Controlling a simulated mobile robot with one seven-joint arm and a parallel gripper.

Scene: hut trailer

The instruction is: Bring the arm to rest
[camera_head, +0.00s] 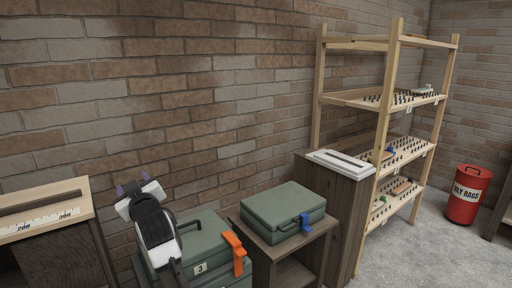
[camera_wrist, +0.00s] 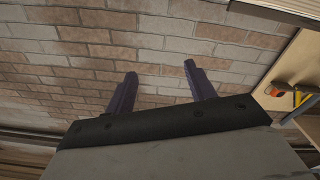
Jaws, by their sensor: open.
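My gripper (camera_head: 132,186) is at the lower left of the head view, raised in front of the brick wall and above a green case marked 3. Its two dark purple fingers stand apart with nothing between them. In the wrist view my gripper (camera_wrist: 158,82) also shows open and empty, its fingers pointing toward the brick wall. The white and black arm links below it hide part of the green case.
The green case (camera_head: 205,242) has an orange clasp. Another green case (camera_head: 283,208) with a blue clasp sits on a small stand. A wooden rack (camera_head: 384,110) stands right, a red bin (camera_head: 467,195) beyond. A scaled wooden-topped table (camera_head: 45,205) is left.

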